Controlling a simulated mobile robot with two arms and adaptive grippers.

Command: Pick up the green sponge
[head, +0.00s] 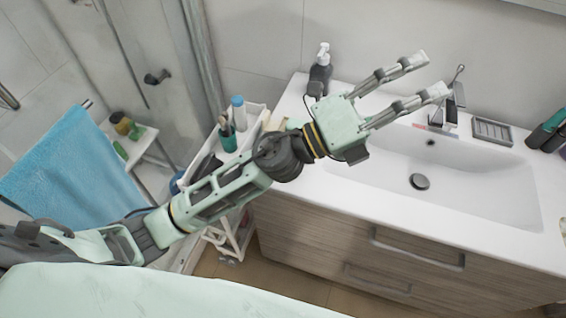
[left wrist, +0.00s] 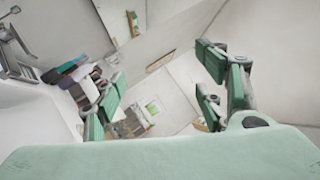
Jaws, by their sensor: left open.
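I cannot clearly make out the green sponge; a small green item (head: 120,149) lies by the white stool or shelf at the left of the head view, too small to name surely. My left gripper (head: 426,76) is open and empty, above the back of the sink near the faucet, far to the right of that item. Its spread fingers (left wrist: 160,78) also show in the left wrist view, with nothing between them. My right gripper is not in view.
A white cart (head: 257,110) with a teal cup (head: 227,138) and a bottle stands left of the vanity, partly behind my left arm. A dark soap dispenser (head: 320,75) and a faucet (head: 455,100) stand by the sink (head: 480,185). A blue towel (head: 70,170) hangs left.

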